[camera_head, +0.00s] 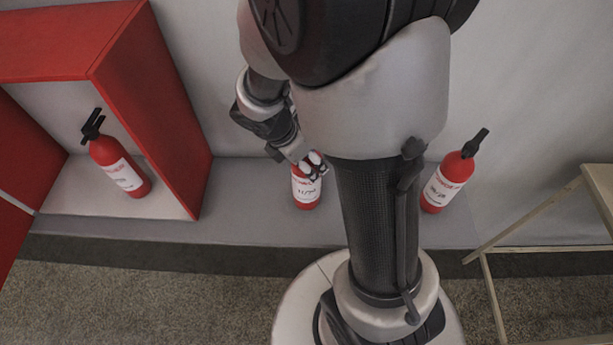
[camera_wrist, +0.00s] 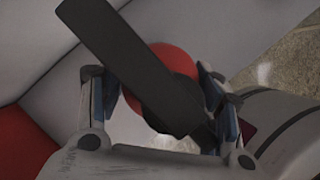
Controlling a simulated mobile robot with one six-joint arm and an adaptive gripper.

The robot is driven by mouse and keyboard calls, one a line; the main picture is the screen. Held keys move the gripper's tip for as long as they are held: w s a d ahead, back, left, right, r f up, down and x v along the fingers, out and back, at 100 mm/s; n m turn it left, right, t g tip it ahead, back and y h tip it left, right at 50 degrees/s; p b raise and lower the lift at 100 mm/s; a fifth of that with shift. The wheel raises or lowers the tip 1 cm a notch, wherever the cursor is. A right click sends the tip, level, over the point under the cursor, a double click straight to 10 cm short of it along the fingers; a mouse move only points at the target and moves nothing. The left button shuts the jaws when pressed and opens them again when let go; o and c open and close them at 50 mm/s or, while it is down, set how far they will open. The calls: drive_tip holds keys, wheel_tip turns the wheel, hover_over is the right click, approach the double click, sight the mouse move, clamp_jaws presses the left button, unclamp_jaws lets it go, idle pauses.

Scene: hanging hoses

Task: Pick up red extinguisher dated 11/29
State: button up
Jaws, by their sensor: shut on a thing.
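A red extinguisher (camera_head: 306,192) with a white label stands on the grey ledge in the middle of the head view. Its label seems to start with 11; the rest is too small to read surely. My gripper (camera_head: 313,166) is at its top, shut on it. In the wrist view, the extinguisher's red top (camera_wrist: 178,62) and long black handle (camera_wrist: 135,65) lie between the two fingers of my gripper (camera_wrist: 150,85). The head view shows its base at ledge level; whether it is lifted I cannot tell. My arm hides part of the scene.
A second red extinguisher (camera_head: 120,167) stands inside an open red cabinet (camera_head: 150,95) at the left. A third extinguisher (camera_head: 447,184) stands on the ledge (camera_head: 240,200), right of my arm. A light wooden frame (camera_head: 535,220) is at the far right. Carpet (camera_head: 150,290) lies in front.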

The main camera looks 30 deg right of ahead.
clamp_jaws()
drive_tip(key=shift+r, duration=0.1)
idle(0.4)
